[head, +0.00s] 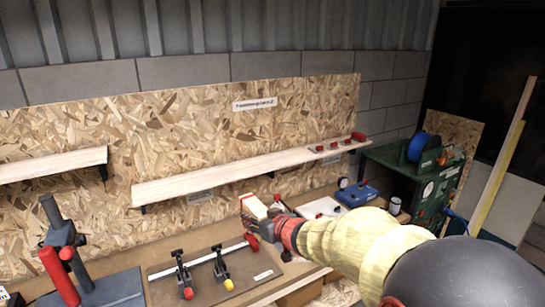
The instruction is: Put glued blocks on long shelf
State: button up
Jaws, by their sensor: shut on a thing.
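The long shelf (235,173) is a pale wooden board on an OSB wall panel, running from the left middle to the right. My gripper (262,213) is in front of and below this shelf, shut on a pale wooden block piece (253,205). The piece is tilted and apart from the shelf. Its glue joint is too small to make out. My arm, in a yellowish sleeve, comes in from the lower right and hides part of the bench.
Clamps (222,268) lie on a brown board on the workbench (205,240). A red and dark stand (62,255) is at the left. Small red items (333,145) occupy the shelf's right end; its left and middle are bare. A blue case (357,194) sits right.

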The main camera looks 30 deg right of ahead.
aim_at(264, 207)
jog(key=shift+n+y, duration=0.3)
jog(key=r, duration=0.2)
jog(key=s+r+p, duration=0.1)
jog(key=r, duration=0.2)
jog(key=d+r+p, duration=0.1)
jog(key=r, duration=0.2)
jog(key=shift+s+d, duration=0.1)
jog(key=shift+s, duration=0.1)
jog(key=shift+s+r+p, duration=0.25)
jog(key=shift+r+p, duration=0.1)
jog(key=shift+s+d+f, duration=0.15)
jog(key=shift+s, duration=0.15)
jog(key=shift+s+d+f, duration=0.1)
jog(key=shift+s+f, duration=0.1)
jog(key=shift+f, duration=0.3)
jog(key=shift+s+d+f+m+h, duration=0.3)
jog(key=shift+d+f+m+h, duration=0.35)
jog(key=shift+f, duration=0.25)
